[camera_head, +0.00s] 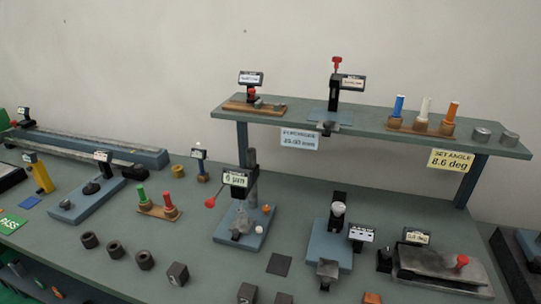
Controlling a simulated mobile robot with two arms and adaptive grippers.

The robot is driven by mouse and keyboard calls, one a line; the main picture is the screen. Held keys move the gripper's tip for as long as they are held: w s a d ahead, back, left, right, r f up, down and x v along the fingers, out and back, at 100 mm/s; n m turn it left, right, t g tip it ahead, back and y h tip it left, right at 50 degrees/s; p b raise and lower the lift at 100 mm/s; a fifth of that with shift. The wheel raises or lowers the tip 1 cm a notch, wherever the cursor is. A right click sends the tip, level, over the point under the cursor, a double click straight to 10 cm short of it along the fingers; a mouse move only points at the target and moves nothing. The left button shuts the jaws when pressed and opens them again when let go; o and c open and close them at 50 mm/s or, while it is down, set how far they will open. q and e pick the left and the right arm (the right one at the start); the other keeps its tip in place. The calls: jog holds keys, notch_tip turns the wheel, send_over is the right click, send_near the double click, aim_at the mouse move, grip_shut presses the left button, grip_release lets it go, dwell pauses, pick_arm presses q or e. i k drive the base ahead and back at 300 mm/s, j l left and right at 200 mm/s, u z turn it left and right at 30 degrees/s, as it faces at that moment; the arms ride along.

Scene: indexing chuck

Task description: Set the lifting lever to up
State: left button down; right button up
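A gauge stand (228,233) with a blue-grey base stands in the middle of the bench. Its dark column carries a display (235,179) that reads about 6 µm. A short lever with a red ball knob (210,202) sticks out to the left of the display and slopes down to the left; I take it to be the lifting lever. Below the display are a light round table and small parts on the base, too small to make out. Neither of my grippers shows in the head view.
A raised shelf (365,124) behind carries gauges and colored-handled pieces. Right of the stand is another blue-grey instrument (325,244). A wooden holder (158,210) with green and red handles stands to the left. Dark rings (116,250) and blocks lie in front.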

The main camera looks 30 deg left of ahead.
aim_at(210, 204)
jog(key=u, duration=1.35)
jog(key=k+j, duration=0.35)
jog(key=k, duration=0.1)
